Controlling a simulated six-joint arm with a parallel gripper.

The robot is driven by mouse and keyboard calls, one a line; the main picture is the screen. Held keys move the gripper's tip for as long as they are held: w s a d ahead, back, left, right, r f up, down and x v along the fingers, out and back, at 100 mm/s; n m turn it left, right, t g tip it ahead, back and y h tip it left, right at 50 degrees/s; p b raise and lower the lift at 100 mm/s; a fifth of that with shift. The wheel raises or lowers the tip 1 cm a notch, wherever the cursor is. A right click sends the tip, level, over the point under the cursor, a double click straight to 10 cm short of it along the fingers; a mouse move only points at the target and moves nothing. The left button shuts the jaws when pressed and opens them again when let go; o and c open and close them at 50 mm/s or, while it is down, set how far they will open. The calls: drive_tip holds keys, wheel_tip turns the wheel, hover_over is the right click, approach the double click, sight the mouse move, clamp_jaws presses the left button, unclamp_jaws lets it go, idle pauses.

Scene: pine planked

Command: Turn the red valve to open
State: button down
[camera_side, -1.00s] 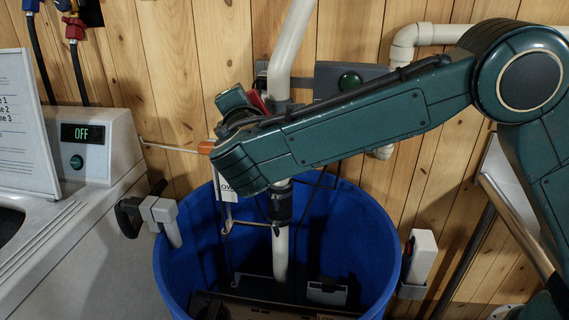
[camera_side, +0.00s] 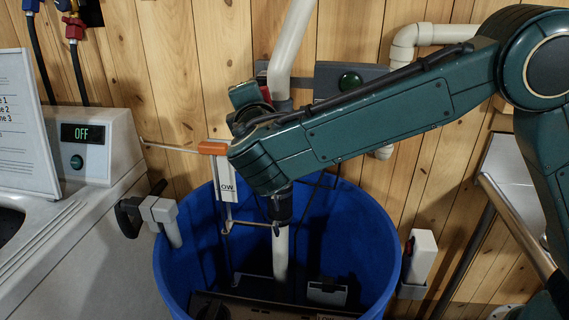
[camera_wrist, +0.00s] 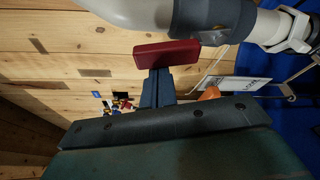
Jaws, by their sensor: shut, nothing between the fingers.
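The red valve handle (camera_wrist: 167,53) is a flat red bar in the upper middle of the wrist view, just below the pale pipe and its dark collar (camera_wrist: 212,15). In the side view only a sliver of the red handle (camera_side: 262,80) shows behind my wrist, beside the pipe. My gripper (camera_wrist: 155,86) is shut and empty. Its dark fingers point up at the underside of the red bar; I cannot tell whether they touch it.
A blue barrel (camera_side: 352,230) stands below my arm. An orange float piece (camera_side: 212,148) with a white "LOW" card (camera_side: 226,186) hangs at its left. A grey machine (camera_side: 85,150) reading OFF stands left.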

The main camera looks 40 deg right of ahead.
drive_tip(key=shift+s+d+r, duration=0.25)
drive_tip(key=shift+s+d, duration=0.3)
drive_tip(key=shift+d, duration=0.15)
idle(0.5)
drive_tip(key=shift+w+a, duration=1.45)
drive_tip(key=shift+a, duration=0.15)
drive_tip(key=f+v, duration=0.1)
drive_tip(key=v, duration=0.9)
drive_tip(key=shift+s, duration=0.2)
drive_tip(key=shift+d+f, duration=0.1)
drive_tip(key=shift+d, duration=0.1)
